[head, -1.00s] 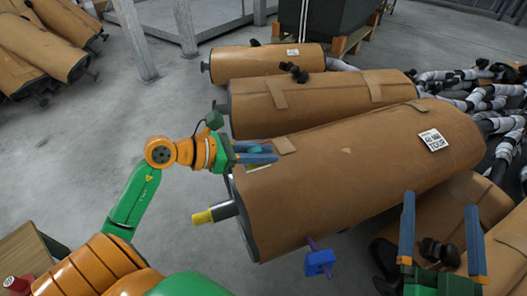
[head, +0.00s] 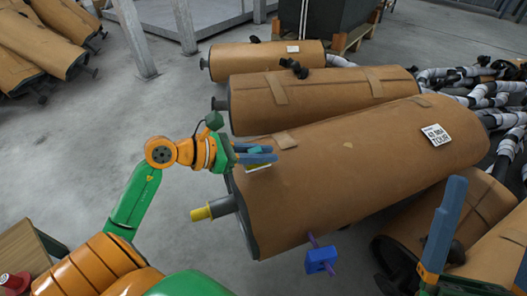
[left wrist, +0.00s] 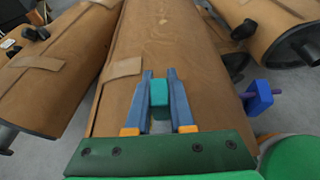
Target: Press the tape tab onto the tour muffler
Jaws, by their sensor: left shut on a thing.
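The tour muffler (head: 390,165) is a large brown-wrapped cylinder with a white label (head: 437,135) reading TOUR. A small tan tape tab (head: 286,140) lies near its left end; it also shows in the left wrist view (left wrist: 122,68), left of the fingers. My left gripper (head: 268,154) is over that end, close beside the tab. It is shut on a teal block (left wrist: 159,92); a pale strip (head: 258,168) shows below the fingers. Contact with the wrap cannot be told. My right gripper (head: 488,215) is open at the lower right, partly out of frame.
A blue clamp (head: 320,260) on a purple rod and a yellow-tipped pipe (head: 203,213) stick out at the tour muffler's near end. Other brown mufflers (head: 320,98) lie behind it and at right. Grey floor (head: 110,120) is free at left.

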